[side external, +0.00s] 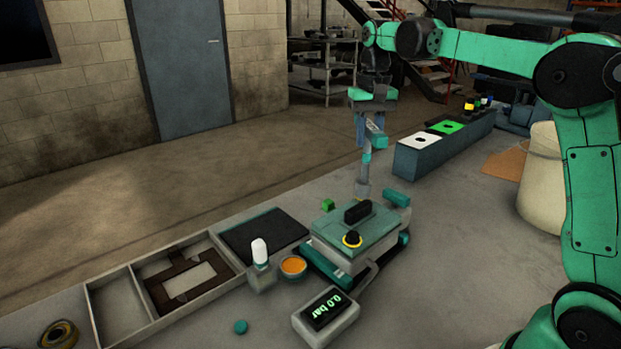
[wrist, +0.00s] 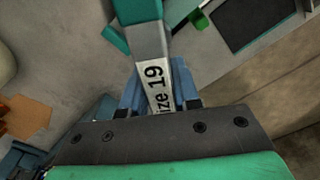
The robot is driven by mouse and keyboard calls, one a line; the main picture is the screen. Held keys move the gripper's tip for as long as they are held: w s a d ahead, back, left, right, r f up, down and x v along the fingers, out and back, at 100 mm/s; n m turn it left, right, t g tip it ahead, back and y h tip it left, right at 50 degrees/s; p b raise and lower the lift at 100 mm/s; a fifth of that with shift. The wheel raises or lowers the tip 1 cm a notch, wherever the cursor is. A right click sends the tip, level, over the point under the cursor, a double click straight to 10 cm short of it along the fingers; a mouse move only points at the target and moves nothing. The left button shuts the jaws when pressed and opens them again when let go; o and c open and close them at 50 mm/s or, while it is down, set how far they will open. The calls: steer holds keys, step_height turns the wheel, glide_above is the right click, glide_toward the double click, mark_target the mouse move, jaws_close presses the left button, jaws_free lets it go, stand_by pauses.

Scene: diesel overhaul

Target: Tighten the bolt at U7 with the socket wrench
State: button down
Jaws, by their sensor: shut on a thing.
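My gripper (side external: 372,122) is shut on the socket wrench (side external: 366,158), a grey and teal tool that hangs upright below the blue fingers. In the wrist view the wrench (wrist: 157,80) runs out between the fingers, with a label reading "ize 19", partly covered. Its lower end is by the far edge of the green-topped unit (side external: 330,228); I cannot tell whether it touches anything. No bolt or U7 mark can be made out; the wrench or the unit may hide it.
A gauge reading 0.0 bar (side external: 325,313) stands in front. A divided tray (side external: 122,302), white-capped bottle (side external: 260,252) and orange dish (side external: 293,266) are left. A long box (side external: 415,163) is behind right.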

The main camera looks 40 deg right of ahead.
steer(key=m, duration=1.2)
steer(key=shift+m, duration=0.3)
steer(key=m, duration=0.5)
steer(key=shift+f, duration=0.1)
steer(key=m, duration=0.4)
steer(key=shift+m, duration=0.4)
